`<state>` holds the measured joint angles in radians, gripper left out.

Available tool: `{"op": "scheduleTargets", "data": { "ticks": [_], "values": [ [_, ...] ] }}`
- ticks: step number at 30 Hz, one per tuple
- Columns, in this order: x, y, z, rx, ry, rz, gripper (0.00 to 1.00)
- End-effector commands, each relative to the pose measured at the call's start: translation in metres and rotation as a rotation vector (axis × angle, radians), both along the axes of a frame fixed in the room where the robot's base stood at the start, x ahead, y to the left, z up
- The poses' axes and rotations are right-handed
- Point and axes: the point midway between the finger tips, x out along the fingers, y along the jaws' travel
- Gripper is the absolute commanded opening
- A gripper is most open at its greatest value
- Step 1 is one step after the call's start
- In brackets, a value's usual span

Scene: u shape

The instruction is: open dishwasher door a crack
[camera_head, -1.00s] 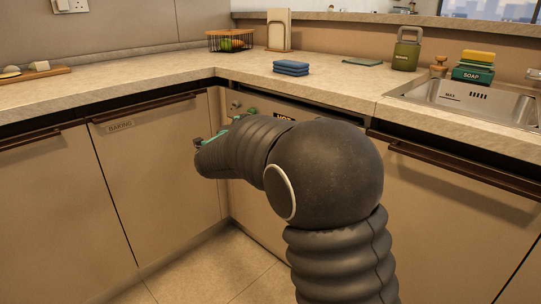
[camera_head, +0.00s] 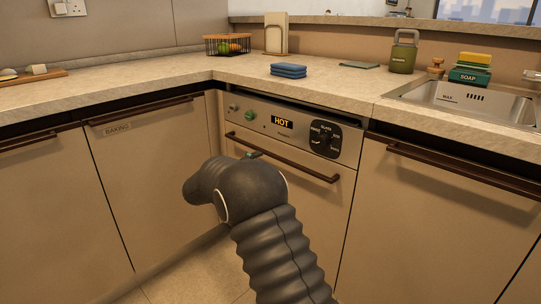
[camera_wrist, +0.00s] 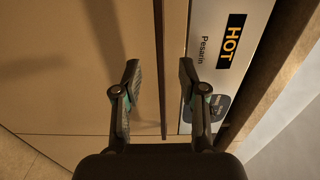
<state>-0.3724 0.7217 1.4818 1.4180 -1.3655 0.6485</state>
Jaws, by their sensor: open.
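The dishwasher door (camera_head: 325,215) is a beige front panel, closed, below a control panel (camera_head: 262,118) with a lit HOT display. Its dark brown bar handle (camera_head: 300,166) runs along the door's top edge. My gripper (camera_wrist: 158,68) is open and empty in the wrist view. The handle bar (camera_wrist: 159,100) passes lengthwise between its two fingers there, touching neither; how deep it sits between them I cannot tell. In the head view my wrist hides most of the gripper and the left part of the door.
A cabinet marked BAKING (camera_head: 150,175) adjoins at the corner on the left. A cabinet under the sink (camera_head: 460,100) stands on the right. The counter (camera_head: 225,78) overhangs the control panel. The floor (camera_head: 190,270) in front is clear.

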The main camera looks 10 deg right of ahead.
Motion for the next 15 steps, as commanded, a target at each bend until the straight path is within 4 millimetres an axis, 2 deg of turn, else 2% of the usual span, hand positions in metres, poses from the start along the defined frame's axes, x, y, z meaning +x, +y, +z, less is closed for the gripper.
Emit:
{"op": "scheduleTargets", "data": {
  "ticks": [3, 7, 15],
  "values": [
    [0.013, -0.020, 0.000, 0.000, 0.000, -0.003, 0.42],
    [0.026, -0.038, 0.000, 0.000, 0.000, -0.002, 0.42],
    [0.042, -0.058, 0.000, 0.000, 0.000, 0.000, 0.42]
  ]
}}
